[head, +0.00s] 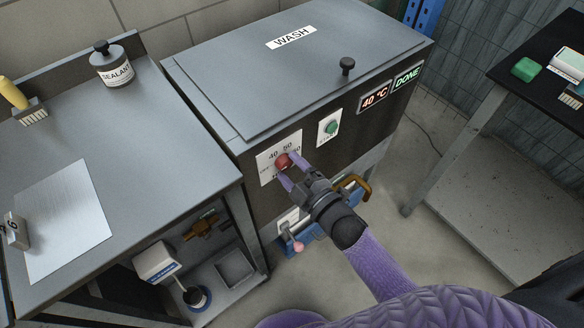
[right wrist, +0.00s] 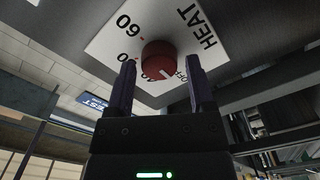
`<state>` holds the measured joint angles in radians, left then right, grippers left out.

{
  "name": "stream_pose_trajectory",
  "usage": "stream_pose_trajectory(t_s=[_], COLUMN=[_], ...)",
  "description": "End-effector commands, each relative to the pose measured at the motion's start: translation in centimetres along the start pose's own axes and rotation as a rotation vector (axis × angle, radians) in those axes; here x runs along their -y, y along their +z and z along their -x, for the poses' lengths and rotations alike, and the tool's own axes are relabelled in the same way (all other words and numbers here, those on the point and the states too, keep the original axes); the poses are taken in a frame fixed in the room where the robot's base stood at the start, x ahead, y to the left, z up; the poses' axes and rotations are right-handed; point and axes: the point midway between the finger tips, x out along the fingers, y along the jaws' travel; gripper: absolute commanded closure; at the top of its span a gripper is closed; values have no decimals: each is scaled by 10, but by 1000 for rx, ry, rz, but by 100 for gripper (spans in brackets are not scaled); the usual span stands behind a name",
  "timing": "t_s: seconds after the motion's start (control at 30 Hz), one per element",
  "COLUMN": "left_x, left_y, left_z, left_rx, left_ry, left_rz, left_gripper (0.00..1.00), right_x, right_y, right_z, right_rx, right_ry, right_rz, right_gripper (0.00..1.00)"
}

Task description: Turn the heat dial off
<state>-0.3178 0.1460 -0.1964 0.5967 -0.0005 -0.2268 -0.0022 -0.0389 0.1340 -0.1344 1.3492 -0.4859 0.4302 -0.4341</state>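The red heat dial (head: 283,160) is on a white label plate on the dark front of the wash machine (head: 350,120). In the right wrist view the dial (right wrist: 158,58) has a white mark at its lower right edge, toward the word OFF. The machine's display (head: 374,97) reads 40 °C. My right gripper (head: 292,167) is at the dial, with one finger on each side. In the right wrist view its fingers (right wrist: 160,75) stand apart, with gaps between them and the dial. My left gripper is not in view.
A green button (head: 331,127) sits right of the dial, and a lit DONE sign (head: 408,75) is further right. An orange-brown handle (head: 354,187) is below. A steel counter (head: 130,165) with a sealant pot (head: 116,68) stands at the left.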

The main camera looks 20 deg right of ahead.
Motion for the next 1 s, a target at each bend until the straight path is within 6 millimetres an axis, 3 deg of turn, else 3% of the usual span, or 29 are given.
stream_pose_trajectory(t_s=[0.07,0.37,0.47,0.73,0.83,1.0], left_x=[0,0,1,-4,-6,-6], left_y=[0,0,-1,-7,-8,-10], left_z=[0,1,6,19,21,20], left_rx=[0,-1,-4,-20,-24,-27], left_ry=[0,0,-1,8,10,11], left_rz=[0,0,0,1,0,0], left_gripper=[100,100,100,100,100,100], right_x=[0,-1,-2,-1,-1,0], right_y=[0,0,-1,-1,0,0], right_z=[0,2,16,82,95,100], right_rx=[0,0,0,1,1,-1], right_ry=[0,1,0,-2,0,1], right_rz=[0,-1,-1,0,-2,-1], right_gripper=[13,13,13,13,13,13])
